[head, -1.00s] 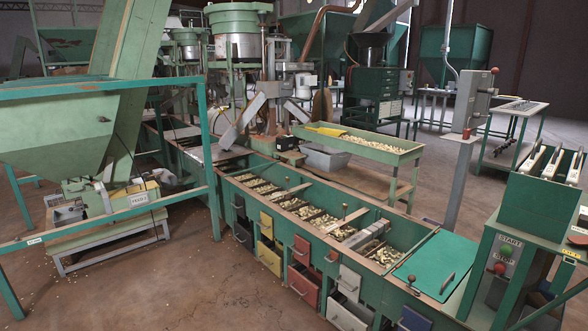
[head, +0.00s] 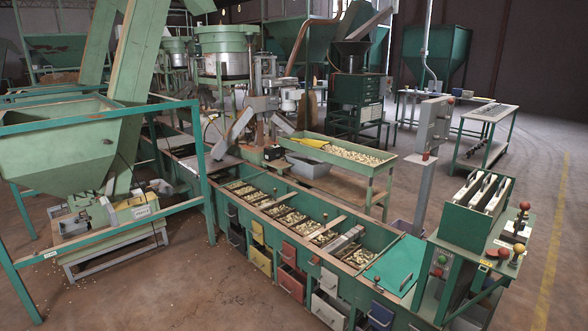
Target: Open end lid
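The green end lid (head: 394,262) lies flat over the right, near end of the long green hopper trough (head: 300,240). It looks closed. A small dark handle-like piece (head: 406,282) shows on its right part. A small red-brown knob (head: 377,279) stands by its near left corner. Neither of my grippers shows in the head view.
Beside the lid on the right stands a green control stand (head: 476,252) with upright plates and ball-topped levers (head: 517,222). Coloured drawers (head: 292,285) line the trough's front. A grey post (head: 428,160) stands behind the lid. The floor at far right is open.

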